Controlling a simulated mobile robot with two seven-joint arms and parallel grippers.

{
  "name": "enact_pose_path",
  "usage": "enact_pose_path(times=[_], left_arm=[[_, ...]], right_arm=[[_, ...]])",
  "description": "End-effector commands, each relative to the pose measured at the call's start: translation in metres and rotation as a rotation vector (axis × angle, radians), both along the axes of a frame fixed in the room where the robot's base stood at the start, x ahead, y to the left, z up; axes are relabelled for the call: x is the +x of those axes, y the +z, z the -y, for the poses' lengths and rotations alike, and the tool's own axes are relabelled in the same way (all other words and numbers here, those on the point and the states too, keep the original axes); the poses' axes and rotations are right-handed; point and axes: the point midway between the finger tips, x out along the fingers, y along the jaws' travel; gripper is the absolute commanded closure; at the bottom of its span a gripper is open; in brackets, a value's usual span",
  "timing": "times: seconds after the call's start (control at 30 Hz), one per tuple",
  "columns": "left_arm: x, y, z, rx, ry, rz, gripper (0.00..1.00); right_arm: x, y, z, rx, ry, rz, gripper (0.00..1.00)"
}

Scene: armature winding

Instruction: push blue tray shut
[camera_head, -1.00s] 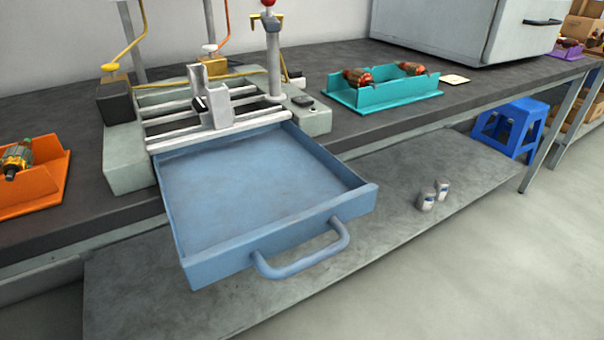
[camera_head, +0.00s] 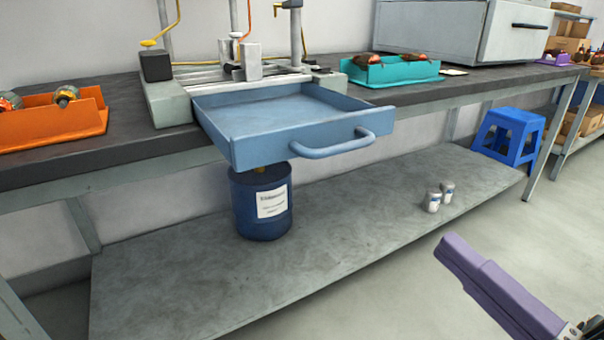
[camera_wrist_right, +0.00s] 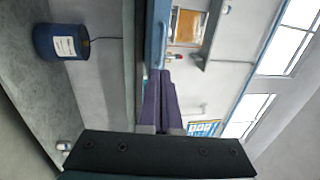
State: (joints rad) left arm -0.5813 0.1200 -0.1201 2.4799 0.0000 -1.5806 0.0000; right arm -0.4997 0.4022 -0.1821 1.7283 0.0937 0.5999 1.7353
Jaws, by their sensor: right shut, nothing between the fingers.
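The blue tray (camera_head: 250,150) is pulled out of the winding machine (camera_head: 165,105) and sticks out past the bench's front edge. Its bar handle (camera_head: 330,150) is on the front wall, and its inside looks empty. My right gripper (camera_head: 455,252), with purple fingers, is shut and empty at the lower right, in front of the tray and to the right of it in the picture. In the right wrist view its fingers (camera_wrist_right: 160,80) point toward a blue strip (camera_wrist_right: 156,35) that looks like part of the tray; contact cannot be told. My left gripper is out of view.
A blue drum (camera_head: 262,205) stands under the tray on the lower shelf (camera_head: 330,240), with two small cans (camera_head: 433,202) to the right. An orange holder (camera_head: 60,128) and a teal holder (camera_head: 390,72) sit on the bench. A blue stool (camera_head: 508,135) stands at right.

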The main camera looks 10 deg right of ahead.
Motion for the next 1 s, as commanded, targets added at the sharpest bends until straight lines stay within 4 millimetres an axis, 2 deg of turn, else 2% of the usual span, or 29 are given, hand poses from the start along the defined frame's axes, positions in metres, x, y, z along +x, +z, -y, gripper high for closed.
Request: enact_pose_path(times=[0.17,0.5,0.7,0.83,1.0], left_arm=[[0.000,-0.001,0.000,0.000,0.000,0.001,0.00],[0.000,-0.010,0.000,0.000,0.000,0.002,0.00],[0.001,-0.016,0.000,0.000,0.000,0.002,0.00],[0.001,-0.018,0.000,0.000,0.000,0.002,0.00],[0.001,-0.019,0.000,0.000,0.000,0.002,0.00]], right_arm=[[0.015,0.006,-0.005,0.014,0.004,0.012,1.00],[0.080,0.018,-0.030,0.012,0.002,0.013,1.00],[0.111,0.024,-0.042,0.011,0.002,0.009,1.00],[0.123,0.026,-0.046,0.011,0.002,0.008,1.00],[0.128,0.028,-0.048,0.009,0.003,0.007,1.00]])
